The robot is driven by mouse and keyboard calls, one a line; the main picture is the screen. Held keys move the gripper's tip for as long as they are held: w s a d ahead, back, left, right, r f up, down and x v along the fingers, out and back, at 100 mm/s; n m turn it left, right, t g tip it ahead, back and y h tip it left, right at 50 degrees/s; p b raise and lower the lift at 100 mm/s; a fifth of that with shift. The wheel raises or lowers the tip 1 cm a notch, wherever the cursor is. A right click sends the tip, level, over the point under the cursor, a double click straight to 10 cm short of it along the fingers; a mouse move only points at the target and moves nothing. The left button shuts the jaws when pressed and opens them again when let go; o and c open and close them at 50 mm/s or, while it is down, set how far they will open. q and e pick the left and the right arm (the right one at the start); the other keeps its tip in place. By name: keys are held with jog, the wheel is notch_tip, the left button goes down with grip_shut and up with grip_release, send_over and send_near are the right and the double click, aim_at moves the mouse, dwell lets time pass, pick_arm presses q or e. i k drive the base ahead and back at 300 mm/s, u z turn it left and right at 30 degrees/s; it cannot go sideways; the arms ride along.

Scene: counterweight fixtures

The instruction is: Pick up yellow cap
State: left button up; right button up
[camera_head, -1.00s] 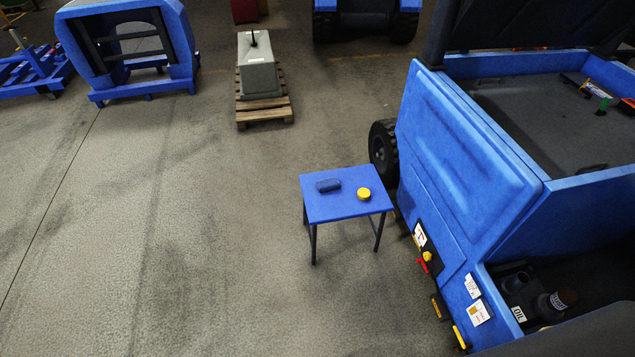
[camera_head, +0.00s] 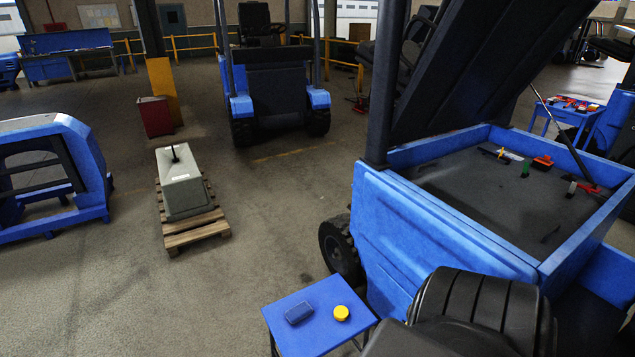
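The yellow cap (camera_head: 341,313) sits on top of a small blue table (camera_head: 312,335) at the bottom middle of the head view. A dark blue block-like item (camera_head: 299,313) lies on the same table, to the left of the cap and apart from it. Neither of my grippers shows.
A blue vehicle (camera_head: 430,240) with an open bay stands right behind the table, its wheel (camera_head: 340,249) close by. A grey counterweight (camera_head: 182,182) rests on a wooden pallet (camera_head: 197,233) at left. A blue frame (camera_head: 50,175) stands far left. Floor left of the table is free.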

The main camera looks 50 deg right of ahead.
aim_at(340, 312)
jog(key=z, duration=0.25)
jog(key=i, duration=0.75)
jog(key=z, duration=1)
jog(key=i, duration=0.45)
jog(key=z, duration=0.5)
